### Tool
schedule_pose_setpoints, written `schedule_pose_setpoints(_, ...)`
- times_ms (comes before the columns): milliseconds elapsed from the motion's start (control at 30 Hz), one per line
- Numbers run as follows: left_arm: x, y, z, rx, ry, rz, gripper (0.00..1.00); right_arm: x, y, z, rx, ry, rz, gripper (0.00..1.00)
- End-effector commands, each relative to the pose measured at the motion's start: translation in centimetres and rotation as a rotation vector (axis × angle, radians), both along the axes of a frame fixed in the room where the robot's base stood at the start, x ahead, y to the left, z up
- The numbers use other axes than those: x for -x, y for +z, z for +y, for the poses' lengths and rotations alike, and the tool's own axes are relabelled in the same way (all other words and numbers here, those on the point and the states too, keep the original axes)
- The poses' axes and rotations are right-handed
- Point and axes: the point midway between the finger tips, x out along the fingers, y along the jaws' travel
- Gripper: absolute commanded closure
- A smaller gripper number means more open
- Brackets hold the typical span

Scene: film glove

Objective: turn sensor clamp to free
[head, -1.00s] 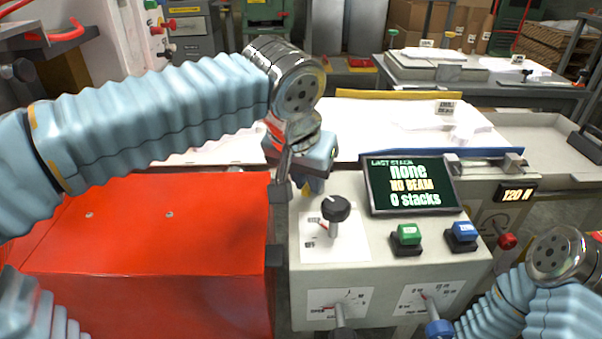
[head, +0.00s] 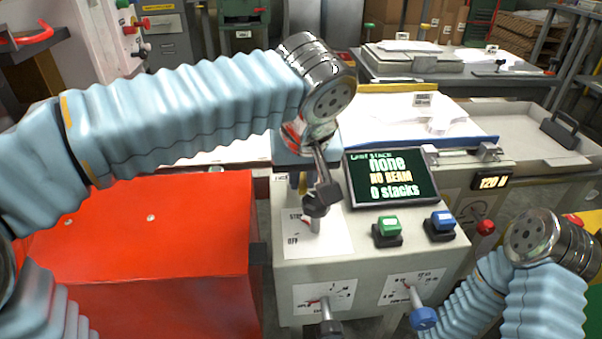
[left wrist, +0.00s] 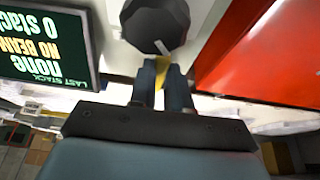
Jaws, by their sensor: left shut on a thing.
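My left gripper (head: 297,167) points down over the back left of the grey control box, largely hidden by my wrist in the head view. In the left wrist view its two dark fingers (left wrist: 162,90) are shut on a small yellow piece (left wrist: 161,70), which may be the sensor clamp's handle. The yellow piece shows only as a sliver in the head view (head: 302,182). A black faceted knob (left wrist: 155,22) with a white pointer line lies just beyond the fingertips. My right arm is at the lower right; its fingers are out of view.
The control box carries a screen (head: 391,178) reading "none, NO BEAM, 0 stacks", a green button (head: 388,227), a blue button (head: 440,221) and two dial levers at the front. A red cabinet (head: 140,230) stands to the left. Paper trays lie behind.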

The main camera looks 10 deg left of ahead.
Motion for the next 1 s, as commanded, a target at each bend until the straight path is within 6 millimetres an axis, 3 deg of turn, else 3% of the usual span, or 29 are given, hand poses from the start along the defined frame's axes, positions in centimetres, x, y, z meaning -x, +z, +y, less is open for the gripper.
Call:
schedule_pose_setpoints(267, 0.0, 0.0, 0.0, 0.001, 0.002, 0.001, 1.00, 0.0, 0.0, 0.0, 0.000, 0.000, 0.000, 0.57)
schedule_pose_setpoints(300, 0.0, 0.0, 0.0, 0.001, 0.002, 0.001, 0.79, 0.0, 0.0, 0.0, 0.000, 0.000, 0.000, 0.57)
schedule_pose_setpoints(433, 0.0, 0.0, 0.0, 0.001, 0.001, 0.001, 0.59, 0.0, 0.0, 0.0, 0.000, 0.000, 0.000, 0.57)
schedule_pose_setpoints(767, 0.1, 0.3, 0.0, 0.001, 0.001, 0.000, 0.57, 0.0, 0.1, 0.0, 0.000, 0.000, 0.000, 0.57)
schedule_pose_setpoints(867, 0.4, 1.3, -0.2, 0.002, 0.000, -0.002, 0.57, 0.0, 0.2, 0.0, 0.000, 0.000, 0.000, 0.57)
schedule_pose_setpoints(1000, 1.5, 4.2, -0.6, 0.003, -0.001, -0.003, 0.57, 0.0, 0.7, 0.0, 0.000, 0.001, 0.001, 0.57)
